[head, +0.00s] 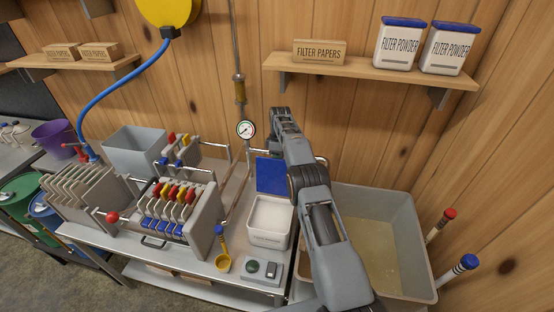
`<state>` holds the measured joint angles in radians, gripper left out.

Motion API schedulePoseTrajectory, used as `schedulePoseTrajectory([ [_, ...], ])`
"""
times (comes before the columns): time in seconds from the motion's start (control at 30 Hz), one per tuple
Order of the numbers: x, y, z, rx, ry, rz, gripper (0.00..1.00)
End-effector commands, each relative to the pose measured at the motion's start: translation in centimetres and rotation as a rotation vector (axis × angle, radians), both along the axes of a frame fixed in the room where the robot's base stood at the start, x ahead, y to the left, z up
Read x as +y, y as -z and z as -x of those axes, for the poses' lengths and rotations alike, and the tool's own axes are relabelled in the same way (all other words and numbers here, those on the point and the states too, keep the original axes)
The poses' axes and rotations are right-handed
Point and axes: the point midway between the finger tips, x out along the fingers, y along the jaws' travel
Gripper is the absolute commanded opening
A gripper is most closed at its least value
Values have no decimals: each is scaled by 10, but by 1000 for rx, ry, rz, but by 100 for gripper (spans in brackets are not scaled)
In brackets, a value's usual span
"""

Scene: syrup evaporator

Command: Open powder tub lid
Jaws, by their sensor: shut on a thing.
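The powder tub (267,238) is a white box on the metal bench, with pale powder (271,214) showing inside. Its blue lid (271,174) stands raised at the back of the tub, so the tub is open. My gripper (284,122) is at the far end of my arm, above and behind the lid's right side. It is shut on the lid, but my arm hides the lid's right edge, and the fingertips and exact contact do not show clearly.
A yellow scoop (223,262) and a button box (262,270) lie in front of the tub. The filter press (178,212) stands left. A grey basin of liquid (385,255) is right. A pressure gauge (245,129) and wall shelf (370,71) are behind.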

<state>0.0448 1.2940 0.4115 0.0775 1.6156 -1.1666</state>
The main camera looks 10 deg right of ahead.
Motion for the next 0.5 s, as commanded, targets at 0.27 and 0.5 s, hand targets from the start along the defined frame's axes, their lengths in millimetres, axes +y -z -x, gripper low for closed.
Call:
schedulePoseTrajectory([
  [0.27,5,4,0,5,-1,-4,0],
  [0.5,4,3,0,4,-1,-3,23],
])
